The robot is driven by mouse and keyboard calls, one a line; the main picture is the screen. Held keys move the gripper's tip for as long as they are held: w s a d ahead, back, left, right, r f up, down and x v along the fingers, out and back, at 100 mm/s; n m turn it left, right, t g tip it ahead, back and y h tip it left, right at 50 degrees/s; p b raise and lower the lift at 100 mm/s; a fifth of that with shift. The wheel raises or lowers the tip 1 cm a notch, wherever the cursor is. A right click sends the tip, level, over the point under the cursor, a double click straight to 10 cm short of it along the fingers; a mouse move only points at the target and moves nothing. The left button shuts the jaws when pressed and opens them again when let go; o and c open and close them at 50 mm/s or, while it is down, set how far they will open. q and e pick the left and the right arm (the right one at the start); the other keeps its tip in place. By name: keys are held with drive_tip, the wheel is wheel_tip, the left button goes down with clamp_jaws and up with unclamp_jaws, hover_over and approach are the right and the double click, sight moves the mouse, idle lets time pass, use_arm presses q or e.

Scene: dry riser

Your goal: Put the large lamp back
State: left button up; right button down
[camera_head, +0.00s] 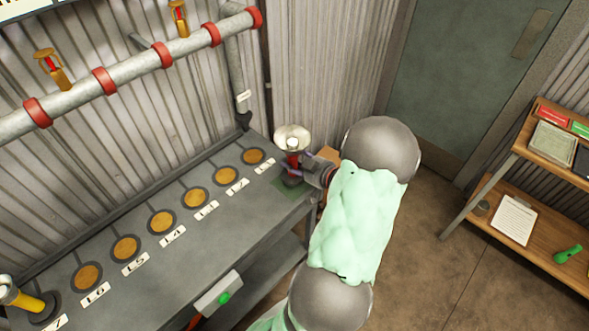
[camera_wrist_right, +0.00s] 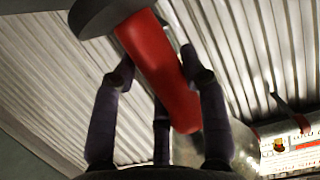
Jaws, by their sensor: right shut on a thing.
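The large lamp (camera_head: 292,139) has a pale round head, a red body and a dark base. It stands about upright at the right end of the grey bench, over a dark green patch (camera_head: 287,188). I cannot tell whether its base touches the patch. My right gripper (camera_head: 300,170) is shut on the lamp's red body from the right. In the right wrist view the red body (camera_wrist_right: 165,70) passes between the dark fingers (camera_wrist_right: 160,100), with the dark base at the upper left.
The grey bench (camera_head: 225,215) has a row of round tan spots (camera_head: 163,222) with white labels. A yellow-handled thing (camera_head: 22,300) stands at its left end. A pipe with red bands (camera_head: 104,81) runs along the wall above. A wooden shelf (camera_head: 540,215) stands right, with floor between.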

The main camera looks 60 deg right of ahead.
sight(295, 167)
drive_tip(key=shift+w+d+f, duration=0.1)
drive_tip(key=shift+d+f, duration=0.15)
drive_tip(key=shift+w+d+f+b, duration=0.1)
drive_tip(key=shift+f+b, duration=0.95)
drive_tip(key=shift+f, duration=0.55)
drive_tip(key=shift+f, duration=0.15)
drive_tip(key=c, duration=0.7)
unclamp_jaws()
drive_tip(key=p+v, duration=0.3)
drive_tip(key=v, duration=0.9)
